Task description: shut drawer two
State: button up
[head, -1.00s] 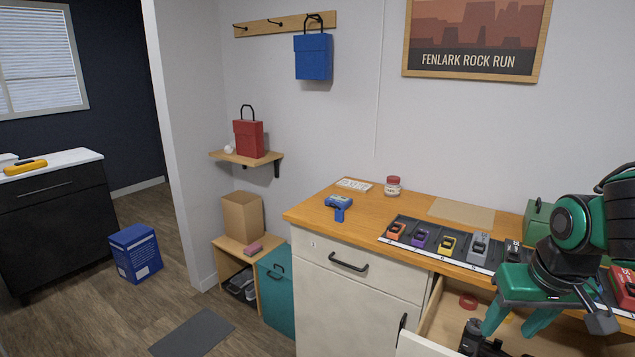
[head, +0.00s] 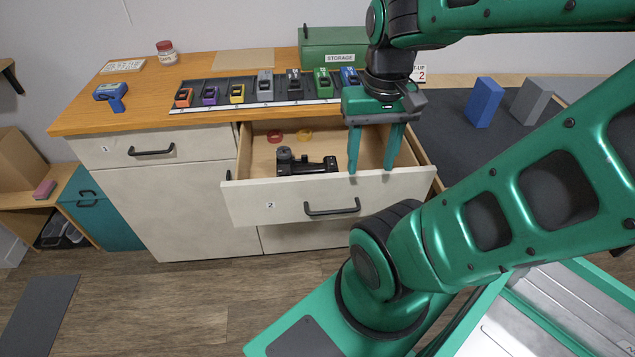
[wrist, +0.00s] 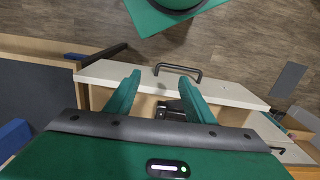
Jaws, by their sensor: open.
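Drawer two (head: 270,206) stands open, pulled out from under the wooden counter; its white front carries a "2" label and a black handle (head: 332,208). A black object (head: 305,165), a red ring (head: 275,136) and a yellow ring (head: 305,134) lie inside. My gripper (head: 370,170) is open and empty, fingers pointing down over the drawer, with tips near the top edge of its front. I cannot tell whether they touch it. In the wrist view, the drawer front (wrist: 222,92) and its handle (wrist: 178,68) lie beyond the spread fingers (wrist: 160,76).
Drawer one (head: 120,150) is shut at the left. Blue and grey blocks stand on a dark surface at right.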

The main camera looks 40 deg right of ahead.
aim_at(255, 196)
jog(key=u, duration=0.95)
jog(key=k, duration=1.45)
jog(key=z, duration=0.95)
jog(key=i, duration=0.5)
jog(key=u, duration=0.05)
